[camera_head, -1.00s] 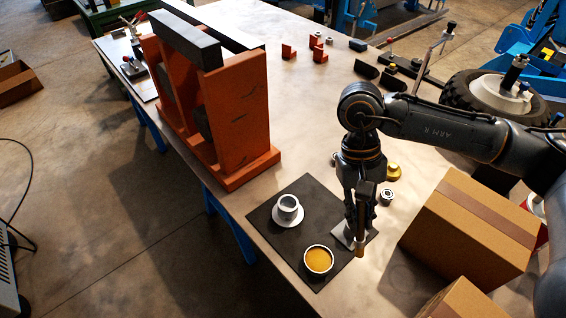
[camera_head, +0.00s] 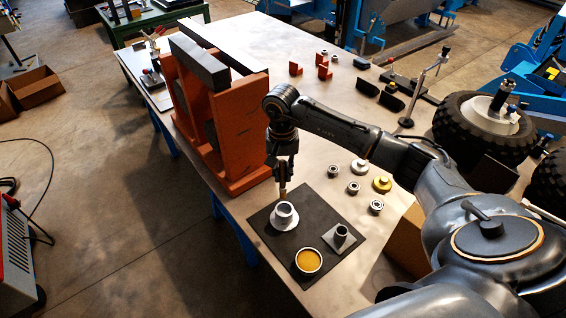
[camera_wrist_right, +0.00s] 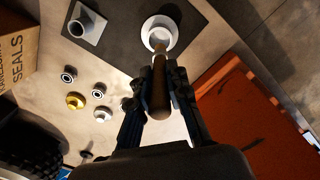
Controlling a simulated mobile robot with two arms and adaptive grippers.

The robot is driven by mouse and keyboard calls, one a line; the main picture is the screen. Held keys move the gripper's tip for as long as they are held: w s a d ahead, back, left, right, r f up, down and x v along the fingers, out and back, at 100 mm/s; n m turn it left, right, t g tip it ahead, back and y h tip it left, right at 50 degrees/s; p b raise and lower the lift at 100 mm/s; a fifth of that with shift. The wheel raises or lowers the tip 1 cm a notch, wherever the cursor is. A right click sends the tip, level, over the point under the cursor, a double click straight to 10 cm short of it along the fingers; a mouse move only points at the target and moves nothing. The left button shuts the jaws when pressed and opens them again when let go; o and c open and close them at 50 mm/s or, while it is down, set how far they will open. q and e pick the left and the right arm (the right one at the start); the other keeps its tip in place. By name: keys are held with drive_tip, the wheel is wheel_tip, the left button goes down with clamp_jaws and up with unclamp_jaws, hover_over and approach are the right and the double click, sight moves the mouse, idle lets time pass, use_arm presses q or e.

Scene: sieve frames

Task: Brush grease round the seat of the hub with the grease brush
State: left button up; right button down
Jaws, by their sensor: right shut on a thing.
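The hub (camera_head: 285,222), a pale flanged cylinder, stands upright on the dark mat (camera_head: 262,216). It also shows in the right wrist view (camera_wrist_right: 171,24). My right gripper (camera_head: 282,178) is shut on the grease brush (camera_head: 282,190), whose brown handle (camera_wrist_right: 160,92) points down at the hub. The brush's lower end is at the hub's far rim in the head view; whether it touches is unclear. My left gripper is in neither view.
A square plate with an upright dark cup (camera_head: 341,234) stands on the mat's right. Several bearings and rings (camera_head: 353,187) lie beyond it. The orange press frame (camera_head: 232,135) stands close left of my right gripper. A cardboard box (camera_head: 408,240) is at the right.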

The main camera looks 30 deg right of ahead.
sight(283, 195)
drive_tip(key=shift+w+d+f, duration=0.1)
drive_tip(key=shift+d+f, duration=0.05)
drive_tip(key=shift+d, duration=0.35)
drive_tip(key=shift+f, duration=0.1)
drive_tip(key=shift+a+f+b, duration=0.2)
drive_tip(key=shift+f+b, duration=0.25)
drive_tip(key=shift+f, duration=0.15)
drive_tip(key=shift+f+b, duration=0.3)
drive_tip(key=shift+f, duration=0.35)
drive_tip(key=shift+f+b, duration=0.65)
drive_tip(key=shift+f, duration=0.7)
wheel_tip(283, 195, down, 2)
drive_tip(key=shift+d+b, duration=0.1)
drive_tip(key=shift+b, duration=0.95)
use_arm(q)
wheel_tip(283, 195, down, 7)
drive_tip(key=b, duration=0.2)
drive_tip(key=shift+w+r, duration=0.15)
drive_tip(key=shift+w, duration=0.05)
use_arm(e)
drive_tip(key=shift+f, duration=0.95)
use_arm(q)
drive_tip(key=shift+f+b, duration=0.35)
use_arm(e)
drive_tip(key=shift+f, duration=0.3)
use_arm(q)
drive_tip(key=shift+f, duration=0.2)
use_arm(e)
drive_tip(key=shift+a, duration=0.35)
